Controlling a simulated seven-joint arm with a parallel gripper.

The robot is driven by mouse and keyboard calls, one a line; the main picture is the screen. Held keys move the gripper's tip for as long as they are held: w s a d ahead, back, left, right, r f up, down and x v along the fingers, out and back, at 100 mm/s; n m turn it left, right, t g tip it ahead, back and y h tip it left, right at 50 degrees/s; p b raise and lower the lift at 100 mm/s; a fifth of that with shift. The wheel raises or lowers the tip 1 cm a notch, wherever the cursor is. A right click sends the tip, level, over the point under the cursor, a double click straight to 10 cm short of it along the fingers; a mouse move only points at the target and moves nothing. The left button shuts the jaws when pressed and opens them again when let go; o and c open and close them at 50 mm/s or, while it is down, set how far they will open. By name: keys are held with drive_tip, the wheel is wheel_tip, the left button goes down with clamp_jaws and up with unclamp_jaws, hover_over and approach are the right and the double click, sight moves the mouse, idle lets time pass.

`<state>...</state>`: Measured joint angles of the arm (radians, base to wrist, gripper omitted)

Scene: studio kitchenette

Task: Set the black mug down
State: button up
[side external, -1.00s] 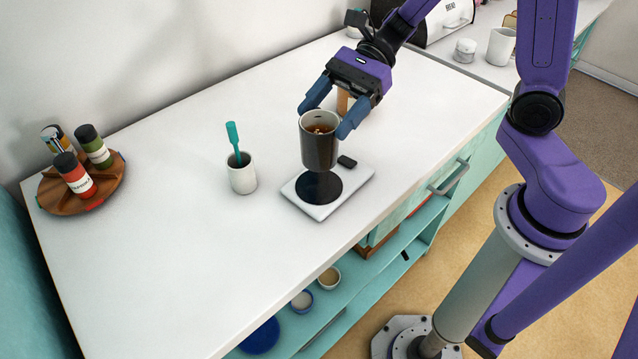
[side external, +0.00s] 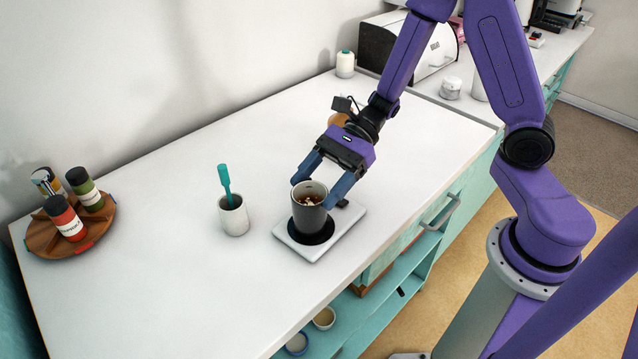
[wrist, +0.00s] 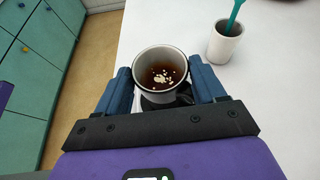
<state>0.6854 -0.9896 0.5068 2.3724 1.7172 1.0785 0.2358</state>
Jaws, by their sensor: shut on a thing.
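The black mug (side external: 312,218) is upright, with brown liquid and pale bits inside. My gripper (side external: 321,187) is shut on it, one blue finger on each side near the rim. In the side view the mug is at the black round pad of a white flat device (side external: 336,238); I cannot tell whether its base touches the pad. In the wrist view the mug (wrist: 161,72) sits between the fingers of my gripper (wrist: 163,86), and its base is mostly hidden.
A white cup (side external: 234,217) with a teal utensil (side external: 225,181) stands left of the device. A wooden turntable (side external: 42,238) with several jars is at the far left. A white bottle (side external: 345,64) stands at the back. Much of the counter is clear.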

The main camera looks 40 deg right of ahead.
drive_tip(key=shift+f, duration=0.2)
drive_tip(key=o, duration=1.3)
drive_tip(key=v, duration=1.2)
drive_tip(key=s+d+n+h, duration=0.1)
drive_tip(key=s+n+h, duration=1.1)
drive_tip(key=n, duration=1.7)
drive_tip(key=s, duration=0.6)
drive_tip(key=shift+s+n+t+h, duration=0.3)
